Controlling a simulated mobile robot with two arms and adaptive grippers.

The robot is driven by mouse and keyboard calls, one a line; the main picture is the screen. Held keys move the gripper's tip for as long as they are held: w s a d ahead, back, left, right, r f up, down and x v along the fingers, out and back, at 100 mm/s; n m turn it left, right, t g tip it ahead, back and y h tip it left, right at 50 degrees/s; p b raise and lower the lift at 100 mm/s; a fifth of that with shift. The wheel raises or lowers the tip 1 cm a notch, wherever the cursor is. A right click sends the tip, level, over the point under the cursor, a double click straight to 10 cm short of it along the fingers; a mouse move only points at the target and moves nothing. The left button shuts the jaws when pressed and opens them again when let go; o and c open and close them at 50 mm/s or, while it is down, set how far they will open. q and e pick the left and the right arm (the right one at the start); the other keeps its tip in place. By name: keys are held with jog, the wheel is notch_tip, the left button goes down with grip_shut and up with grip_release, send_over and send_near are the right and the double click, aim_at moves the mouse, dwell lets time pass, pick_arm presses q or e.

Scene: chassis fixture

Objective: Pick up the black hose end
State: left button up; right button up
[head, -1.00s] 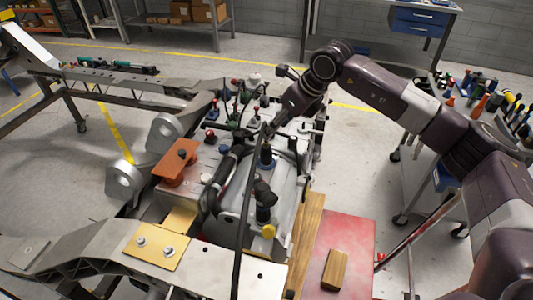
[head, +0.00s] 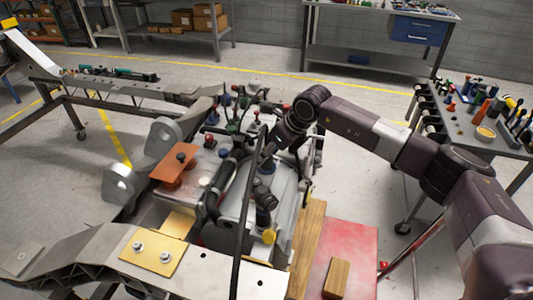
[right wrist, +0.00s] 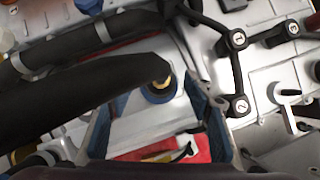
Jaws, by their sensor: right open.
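A black hose (head: 241,225) rises as a long dark line in front of the grey engine part in the head view. In the right wrist view the thick black hose (right wrist: 75,100) comes in from the left, and its end lies near the middle, beside a blue ring with a brass-coloured fitting (right wrist: 161,87). My right gripper (right wrist: 160,104) is open, its blue-sided fingers on either side of the ring in that view. The hose partly covers the left finger; contact cannot be told. In the head view my right gripper (head: 268,160) is small and partly hidden among the parts. My left gripper is not in view.
An orange block (head: 174,166) and metal brackets stand left of the engine part (head: 286,190). A wooden block (head: 337,278) lies on a red surface (head: 352,235) at the front. A tool cart (head: 470,125) stands at the right. Black numbered fittings (right wrist: 238,105) crowd the right side in the wrist view.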

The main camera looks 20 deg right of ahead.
jog(key=shift+w+a+f, duration=0.15)
jog(key=shift+w+f, duration=0.05)
jog(key=shift+f, duration=0.35)
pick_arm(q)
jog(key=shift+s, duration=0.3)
pick_arm(e)
grip_shut()
jog(key=shift+r, duration=0.1)
jog(key=shift+w+r, duration=0.15)
jog(key=shift+r, duration=0.35)
pick_arm(q)
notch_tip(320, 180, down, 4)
jog(key=b, duration=0.4)
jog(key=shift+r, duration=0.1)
pick_arm(e)
notch_tip(320, 180, up, 19)
